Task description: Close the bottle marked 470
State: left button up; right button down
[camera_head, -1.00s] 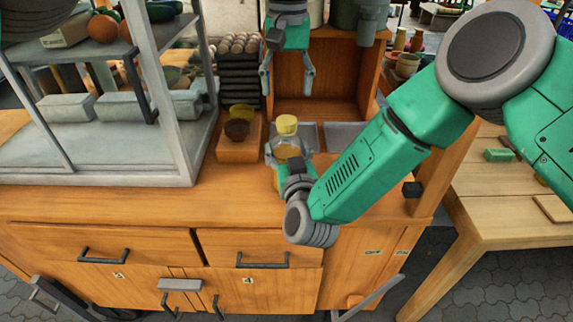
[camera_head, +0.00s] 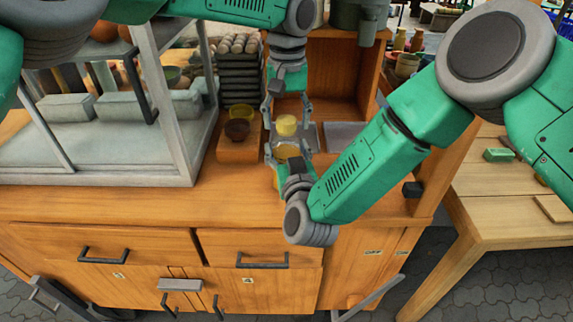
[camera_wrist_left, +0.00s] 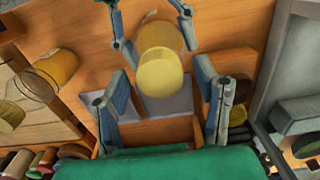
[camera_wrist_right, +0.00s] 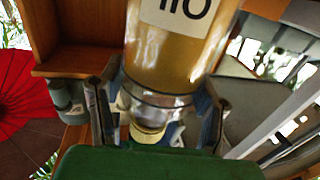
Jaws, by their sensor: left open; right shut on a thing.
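The bottle (camera_head: 288,151) stands upright on the wooden counter, with amber contents and a yellow cap (camera_head: 286,125) at its top. My right gripper (camera_head: 287,152) is shut around the bottle's body. In the right wrist view the bottle (camera_wrist_right: 172,55) carries a white label cut off by the frame edge, so its number is only partly readable. My left gripper (camera_head: 288,112) is open above the bottle, fingers pointing down on either side of the cap. In the left wrist view the cap (camera_wrist_left: 160,74) lies between its fingers, with a gap on both sides. Whether the cap is seated is unclear.
A wooden holder with a dark bowl (camera_head: 237,129) stands left of the bottle. A grey-framed glass case (camera_head: 165,100) is further left. An open wooden cabinet (camera_head: 325,70) stands behind.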

pick_arm(q)
jog(key=shift+f, duration=0.15)
jog(key=c, duration=1.2)
jog(key=m, duration=0.5)
jog(key=shift+c, duration=0.2)
jog(key=o, duration=1.3)
notch_tip(320, 180, up, 4)
jog(key=shift+r, duration=0.25)
jog(key=shift+c, duration=0.3)
